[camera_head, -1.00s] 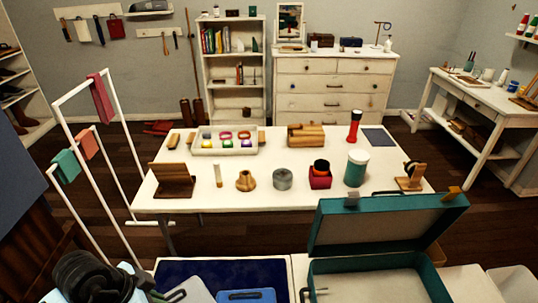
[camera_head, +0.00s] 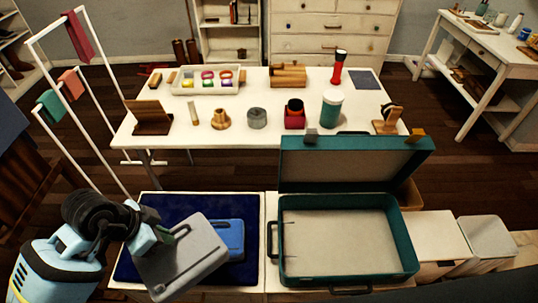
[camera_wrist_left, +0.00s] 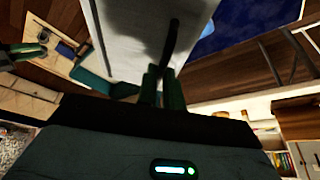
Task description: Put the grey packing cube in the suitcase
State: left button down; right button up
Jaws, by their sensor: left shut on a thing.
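The grey packing cube (camera_head: 180,262) is a flat, light grey case, tilted in the air above the dark blue cloth surface. My left gripper (camera_head: 157,238) is shut on its dark handle, at the cube's upper edge. In the left wrist view, the left gripper (camera_wrist_left: 163,88) has its green fingers around the handle, and the cube (camera_wrist_left: 130,45) hangs beyond them. The teal suitcase (camera_head: 408,262) is open to the right, with its lid (camera_head: 360,165) raised at the back and its pale inside empty.
A blue case (camera_head: 232,240) lies on the navy cloth (camera_head: 160,207), partly behind the grey cube. White boxes (camera_head: 440,235) stand right of the suitcase. A white table (camera_head: 230,145) with several small objects stands behind. A white rack (camera_head: 100,165) stands at left.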

aim_at(338, 248)
jog(key=k+l, duration=0.1)
jog(key=l, duration=0.35)
jog(key=l+u, duration=0.1)
jog(key=l, duration=0.35)
jog(key=k+l, duration=0.15)
jog(key=l, duration=0.3)
jog(key=k+l+u, duration=0.1)
jog(key=l, duration=0.35)
jog(key=k+l, duration=0.1)
jog(key=l, duration=0.3)
jog(key=i, duration=0.45)
